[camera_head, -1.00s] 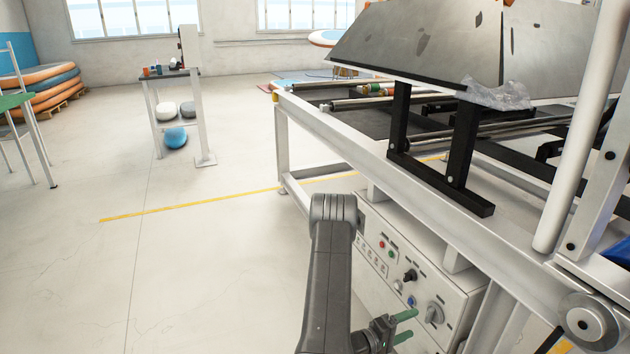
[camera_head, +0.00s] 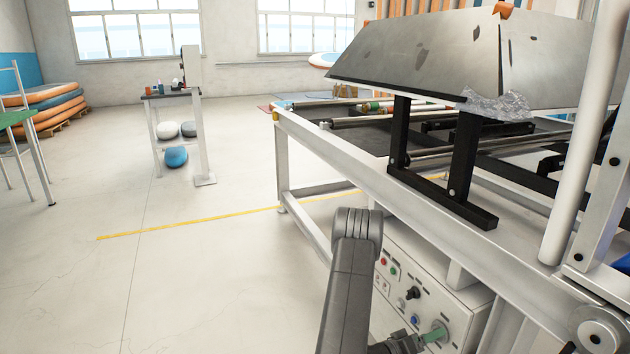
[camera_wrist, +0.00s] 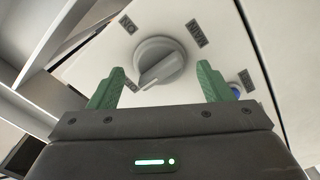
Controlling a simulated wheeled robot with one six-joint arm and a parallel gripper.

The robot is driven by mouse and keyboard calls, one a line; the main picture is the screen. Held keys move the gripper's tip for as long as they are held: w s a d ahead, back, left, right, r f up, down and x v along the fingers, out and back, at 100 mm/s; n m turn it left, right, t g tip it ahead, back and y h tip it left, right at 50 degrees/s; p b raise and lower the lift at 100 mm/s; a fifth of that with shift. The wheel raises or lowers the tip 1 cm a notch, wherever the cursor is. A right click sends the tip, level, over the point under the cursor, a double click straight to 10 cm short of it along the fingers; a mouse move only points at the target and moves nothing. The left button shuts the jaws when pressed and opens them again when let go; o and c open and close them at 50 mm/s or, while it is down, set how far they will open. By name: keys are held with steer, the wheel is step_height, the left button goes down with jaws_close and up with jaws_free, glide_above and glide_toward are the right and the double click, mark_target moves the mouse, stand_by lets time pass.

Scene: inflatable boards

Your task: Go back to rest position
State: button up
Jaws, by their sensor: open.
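My gripper (camera_head: 434,334) is low in the head view, in front of the control panel (camera_head: 462,315) on the side of the machine frame. In the wrist view its two green fingers (camera_wrist: 160,82) are open and spread apart. A grey rotary knob (camera_wrist: 161,62) with a pointer stands on the white panel face between and beyond the fingers. No contact with the knob shows, and the gap to it is hard to judge. The gripper covers the knob in the head view. A blue button (camera_wrist: 236,91) is partly hidden behind the right finger.
The machine's white frame (camera_head: 340,150) rises above the panel, with black supports (camera_head: 463,150) and a tilted grey plate (camera_head: 415,55). A small table (camera_head: 172,95) and stacked inflatable boards (camera_head: 50,105) stand further back.

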steer(key=m+b, duration=0.1)
steer(key=m, duration=1)
stand_by(0.4)
